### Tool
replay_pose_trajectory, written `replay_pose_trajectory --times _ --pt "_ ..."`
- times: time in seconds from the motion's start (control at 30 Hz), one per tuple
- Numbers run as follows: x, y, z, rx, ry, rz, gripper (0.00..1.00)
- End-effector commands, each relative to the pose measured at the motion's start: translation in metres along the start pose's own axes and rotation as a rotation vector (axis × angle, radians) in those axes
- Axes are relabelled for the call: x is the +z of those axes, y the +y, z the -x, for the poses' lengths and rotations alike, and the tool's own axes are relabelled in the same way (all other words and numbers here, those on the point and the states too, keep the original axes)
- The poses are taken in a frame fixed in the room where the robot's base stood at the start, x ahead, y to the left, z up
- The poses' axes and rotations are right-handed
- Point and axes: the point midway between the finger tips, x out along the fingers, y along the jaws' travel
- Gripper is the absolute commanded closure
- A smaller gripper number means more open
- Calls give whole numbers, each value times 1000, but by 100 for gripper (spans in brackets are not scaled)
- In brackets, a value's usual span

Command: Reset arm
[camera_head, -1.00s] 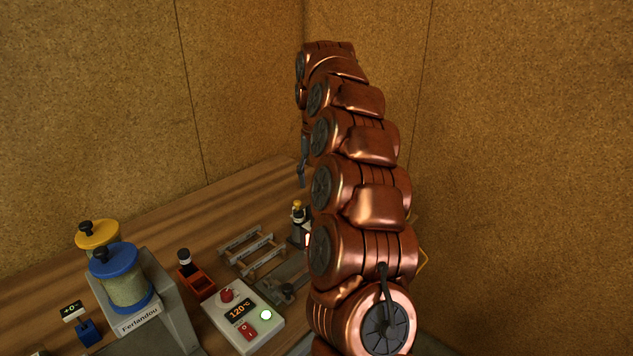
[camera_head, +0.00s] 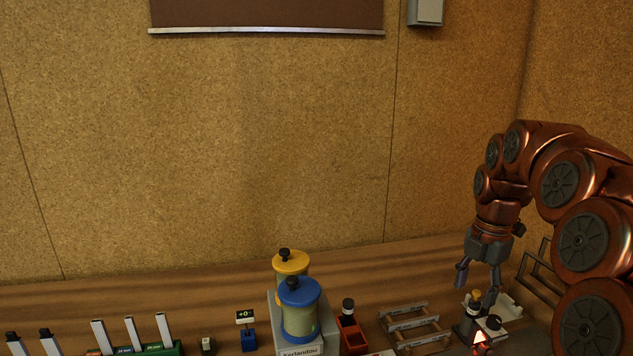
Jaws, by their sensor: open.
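My copper-coloured arm (camera_head: 583,240) arches in from the right edge of the head view. My gripper (camera_head: 478,283) points down at its end, with its two dark fingers apart and nothing seen between them. It is over the right part of the wooden bench, just above a small device with a yellow and black top (camera_head: 474,300). I cannot tell whether the fingers touch that device. The base of the arm is outside the view.
A grey stand with a blue-lidded jar (camera_head: 299,310) and a yellow-lidded jar (camera_head: 290,262) stands mid-bench. Right of it are a red holder (camera_head: 352,338) and a rack (camera_head: 412,326). Upright handles (camera_head: 131,332) line the left front. Cork walls (camera_head: 250,150) close the back and right.

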Motion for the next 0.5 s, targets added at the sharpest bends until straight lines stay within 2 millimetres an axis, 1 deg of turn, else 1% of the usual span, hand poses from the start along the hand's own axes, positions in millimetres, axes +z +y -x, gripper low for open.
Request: replay_pose_trajectory --times 0.03,0.2,0.37,0.5 --pt "-15 -4 2 0 0 -56 42" --pt "-63 -21 -3 -17 9 -297 42" --pt "-104 -42 -10 -34 5 -536 42" --pt "-137 -66 -19 -54 -1 -755 42"
